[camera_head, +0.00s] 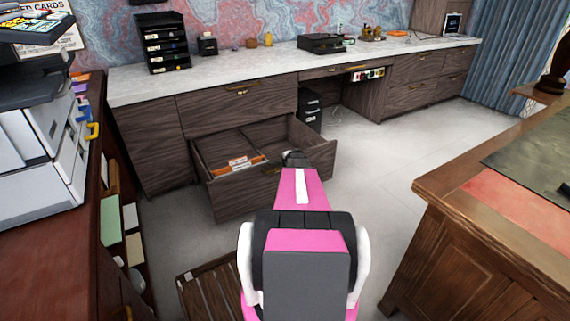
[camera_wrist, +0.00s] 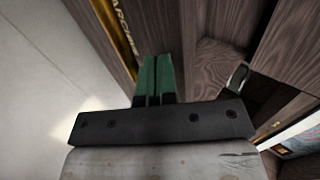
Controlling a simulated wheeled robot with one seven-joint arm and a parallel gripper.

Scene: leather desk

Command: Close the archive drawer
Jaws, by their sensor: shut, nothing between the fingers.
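The archive drawer (camera_head: 235,200) is the wide lower drawer of the dark wood cabinet, and it stands pulled well out. Orange-and-white files (camera_head: 236,164) lie inside at its left. My gripper (camera_head: 293,157) is at the drawer's front, toward its right half; my arm hides part of that front. In the wrist view my gripper's green fingers (camera_wrist: 158,62) are together with nothing between them, close beside the dark wood of the drawer. A gold label (camera_wrist: 124,28) with part of the word "ARCHIVE" shows there. I cannot tell whether the fingers touch the wood.
The upper drawer (camera_head: 237,104) above is shut. A black paper tray unit (camera_head: 165,42) stands on the white counter (camera_head: 235,76). A wooden desk (camera_head: 480,230) is at the right and a printer (camera_head: 40,150) at the left. Grey floor (camera_head: 385,160) is clear between.

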